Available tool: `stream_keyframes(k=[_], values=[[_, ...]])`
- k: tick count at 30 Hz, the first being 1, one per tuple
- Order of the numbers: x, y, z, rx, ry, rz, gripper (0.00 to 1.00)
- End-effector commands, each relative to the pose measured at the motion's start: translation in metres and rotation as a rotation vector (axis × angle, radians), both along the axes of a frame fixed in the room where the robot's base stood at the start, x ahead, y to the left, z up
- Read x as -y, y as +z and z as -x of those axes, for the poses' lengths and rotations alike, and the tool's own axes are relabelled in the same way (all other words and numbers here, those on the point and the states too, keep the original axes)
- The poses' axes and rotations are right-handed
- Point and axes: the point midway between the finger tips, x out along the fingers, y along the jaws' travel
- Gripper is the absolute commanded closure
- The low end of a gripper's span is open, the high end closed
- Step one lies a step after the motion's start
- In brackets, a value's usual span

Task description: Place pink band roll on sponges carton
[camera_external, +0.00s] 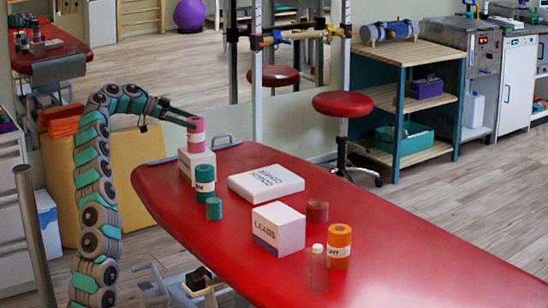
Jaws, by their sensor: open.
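The pink band roll (196,141) is upright and appears to rest on top of a white carton (185,169) at the far left end of the red couch. I cannot read a label on this carton, so I cannot tell from lettering that it is the sponges one. My gripper (191,122) is open at the upper left of the pink roll, close to it or touching it. The fingertips are too small to make out clearly. A dark green roll partly hides the carton's front.
On the red couch (400,235) stand a tall green roll (205,181), a small green roll (214,209), a flat white box (266,182), a LEADS carton (278,229), a dark red roll (317,211), an orange roll (339,246) and a clear bottle (317,270). The right part is clear.

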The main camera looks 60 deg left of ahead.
Motion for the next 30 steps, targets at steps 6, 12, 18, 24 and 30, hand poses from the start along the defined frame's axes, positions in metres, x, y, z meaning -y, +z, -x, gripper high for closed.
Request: stream_keyframes(k=[6, 12, 18, 24, 30], values=[[-0.018, 0.013, 0.025, 0.003, 0.004, -0.003, 0.0], [-0.028, 0.023, 0.043, 0.005, 0.004, -0.002, 0.0], [-0.032, 0.026, 0.052, 0.0, 0.0, -0.001, 0.0], [-0.033, 0.026, 0.054, 0.0, 0.0, -0.001, 0.0], [-0.033, 0.027, 0.054, 0.001, 0.001, -0.001, 0.0]])
